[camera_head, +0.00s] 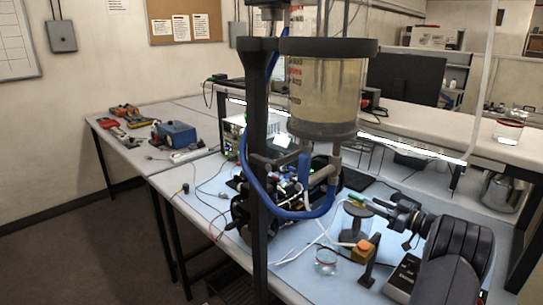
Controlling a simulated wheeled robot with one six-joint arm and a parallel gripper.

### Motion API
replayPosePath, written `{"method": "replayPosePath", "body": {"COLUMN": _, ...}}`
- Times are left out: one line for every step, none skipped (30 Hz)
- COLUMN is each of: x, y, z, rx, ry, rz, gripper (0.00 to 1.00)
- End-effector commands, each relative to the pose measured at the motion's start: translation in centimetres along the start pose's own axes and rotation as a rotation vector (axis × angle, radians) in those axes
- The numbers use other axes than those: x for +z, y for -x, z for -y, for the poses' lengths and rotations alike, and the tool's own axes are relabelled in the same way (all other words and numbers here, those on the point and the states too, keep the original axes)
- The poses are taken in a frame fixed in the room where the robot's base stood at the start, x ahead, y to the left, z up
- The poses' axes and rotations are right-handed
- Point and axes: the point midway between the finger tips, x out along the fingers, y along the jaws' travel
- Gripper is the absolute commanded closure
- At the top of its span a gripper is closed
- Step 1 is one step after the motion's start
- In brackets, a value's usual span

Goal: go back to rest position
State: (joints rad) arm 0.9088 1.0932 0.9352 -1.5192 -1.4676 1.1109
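The sealed cylinder (327,95) is a clear vessel of yellowish liquid with dark end rings, held upright on a dark post (257,150) at the middle of the view. A blue hose (247,165) loops below it. My gripper (378,206) is at the lower right, at the end of my dark arm, pointing left. It is close to a small round-topped stand (356,224) with a green item on top; I cannot tell whether they touch. The fingers are too small to tell whether they are open or shut.
An orange button box (362,247) and a glass jar (326,262) stand on the bench below my gripper. A second jar (508,128) is on the raised shelf at right. A blue box (175,134) and tools lie on the left table. Dark floor is free at lower left.

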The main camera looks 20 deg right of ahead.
Motion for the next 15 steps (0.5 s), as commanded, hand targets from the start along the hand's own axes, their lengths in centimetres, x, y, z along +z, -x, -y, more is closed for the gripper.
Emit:
{"method": "replayPosePath", "body": {"x": -0.2, "y": -1.1, "z": 0.1, "rx": -0.004, "ry": -0.001, "rz": 0.001, "gripper": 0.65}}
{"method": "replayPosePath", "body": {"x": -0.2, "y": -1.6, "z": 0.1, "rx": -0.005, "ry": -0.001, "rz": 0.001, "gripper": 0.65}}
{"method": "replayPosePath", "body": {"x": -0.2, "y": -2.4, "z": 0.1, "rx": -0.004, "ry": 0.0, "rz": 0.001, "gripper": 0.65}}
{"method": "replayPosePath", "body": {"x": -0.3, "y": -3.1, "z": 0.1, "rx": -0.004, "ry": 0.0, "rz": 0.001, "gripper": 0.65}}
{"method": "replayPosePath", "body": {"x": -0.3, "y": -3.7, "z": 0.1, "rx": -0.004, "ry": 0.0, "rz": 0.0, "gripper": 0.65}}
{"method": "replayPosePath", "body": {"x": -0.3, "y": -4.5, "z": 0.1, "rx": -0.004, "ry": -0.001, "rz": 0.0, "gripper": 0.65}}
{"method": "replayPosePath", "body": {"x": -0.2, "y": -5.1, "z": 0.1, "rx": -0.004, "ry": -0.001, "rz": 0.001, "gripper": 0.65}}
{"method": "replayPosePath", "body": {"x": -0.2, "y": -5.7, "z": 0.1, "rx": -0.004, "ry": -0.001, "rz": 0.001, "gripper": 0.65}}
{"method": "replayPosePath", "body": {"x": -0.3, "y": -6.5, "z": 0.1, "rx": -0.004, "ry": 0.0, "rz": 0.001, "gripper": 0.65}}
{"method": "replayPosePath", "body": {"x": -0.3, "y": -7.1, "z": 0.1, "rx": -0.004, "ry": 0.0, "rz": 0.001, "gripper": 0.65}}
{"method": "replayPosePath", "body": {"x": -0.2, "y": -7.6, "z": 0.1, "rx": -0.003, "ry": -0.001, "rz": 0.001, "gripper": 0.65}}
{"method": "replayPosePath", "body": {"x": -0.2, "y": -8.3, "z": 0.1, "rx": -0.004, "ry": 0.0, "rz": 0.0, "gripper": 0.65}}
{"method": "replayPosePath", "body": {"x": -0.2, "y": -8.9, "z": 0.1, "rx": -0.003, "ry": 0.0, "rz": 0.0, "gripper": 0.65}}
{"method": "replayPosePath", "body": {"x": -0.2, "y": -9.3, "z": 0.1, "rx": -0.002, "ry": 0.0, "rz": 0.001, "gripper": 0.65}}
{"method": "replayPosePath", "body": {"x": -0.2, "y": -9.0, "z": 0.0, "rx": 0.022, "ry": 0.0, "rz": -0.001, "gripper": 0.65}}
